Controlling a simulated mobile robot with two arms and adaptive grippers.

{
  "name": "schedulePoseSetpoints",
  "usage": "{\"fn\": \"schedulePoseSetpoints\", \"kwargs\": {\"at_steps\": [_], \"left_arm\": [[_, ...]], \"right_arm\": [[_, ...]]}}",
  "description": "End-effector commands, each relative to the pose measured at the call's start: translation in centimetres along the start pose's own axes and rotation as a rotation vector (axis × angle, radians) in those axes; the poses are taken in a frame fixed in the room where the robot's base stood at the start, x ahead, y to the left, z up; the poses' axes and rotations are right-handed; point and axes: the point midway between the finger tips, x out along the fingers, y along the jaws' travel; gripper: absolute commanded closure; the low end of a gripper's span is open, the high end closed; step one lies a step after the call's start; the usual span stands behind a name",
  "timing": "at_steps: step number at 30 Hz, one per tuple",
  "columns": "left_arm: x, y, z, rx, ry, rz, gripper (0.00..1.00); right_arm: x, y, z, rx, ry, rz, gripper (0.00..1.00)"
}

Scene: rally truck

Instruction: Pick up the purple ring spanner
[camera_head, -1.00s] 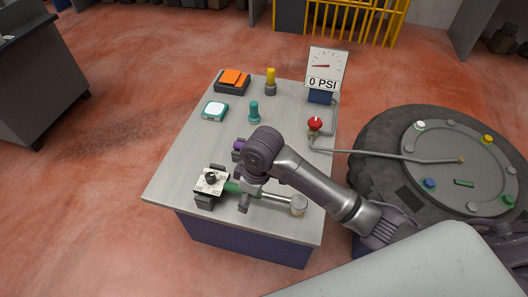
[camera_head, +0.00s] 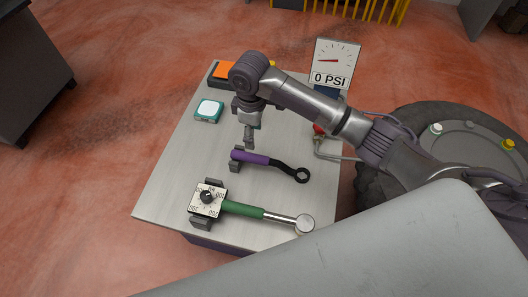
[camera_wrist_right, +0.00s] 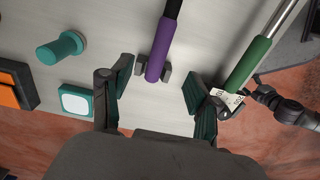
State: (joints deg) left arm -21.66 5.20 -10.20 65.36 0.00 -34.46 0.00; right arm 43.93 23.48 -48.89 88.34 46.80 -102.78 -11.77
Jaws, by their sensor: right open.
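The purple ring spanner (camera_head: 252,158) lies on the bench, its purple handle resting on a small dark holder and its dark ring end toward the right. My right gripper (camera_head: 249,140) is just above and behind the handle in the head view. In the right wrist view, the purple handle (camera_wrist_right: 157,62) runs between the two spread fingers of the open right gripper (camera_wrist_right: 158,85), apart from both. A dark jointed part (camera_wrist_right: 285,105) at the right of the wrist view looks like my left arm; its jaws are unclear.
A green-handled torque wrench (camera_head: 242,209) with a dial block (camera_head: 207,198) lies in front of the spanner. A teal-and-white box (camera_head: 208,110) is at the left, an orange-topped box (camera_head: 223,72) behind. The pressure gauge (camera_head: 331,62) stands at the back right.

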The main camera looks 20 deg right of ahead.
Motion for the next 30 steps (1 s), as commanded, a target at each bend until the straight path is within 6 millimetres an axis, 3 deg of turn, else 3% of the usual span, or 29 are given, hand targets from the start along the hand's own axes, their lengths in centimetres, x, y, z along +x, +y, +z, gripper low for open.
{"fn": "schedulePoseSetpoints", "kwargs": {"at_steps": [9, 17, 25, 30], "left_arm": [[-2.0, -0.2, -3.7, -0.006, 0.026, -0.003, 0.21], [-3.2, -0.3, -4.9, -0.008, 0.034, -0.004, 0.21], [-5.8, -0.5, -7.3, -0.012, 0.054, -0.007, 0.21], [-6.8, -0.5, -8.0, -0.013, 0.058, -0.007, 0.21]], "right_arm": [[6.3, -0.1, 0.1, -0.001, -0.001, -0.002, 0.39], [8.3, -0.1, 0.2, -0.001, -0.001, -0.002, 0.39], [12.2, 0.1, 1.0, -0.001, -0.002, -0.001, 0.39], [13.1, 0.1, 0.9, -0.001, 0.000, 0.000, 0.39]]}}
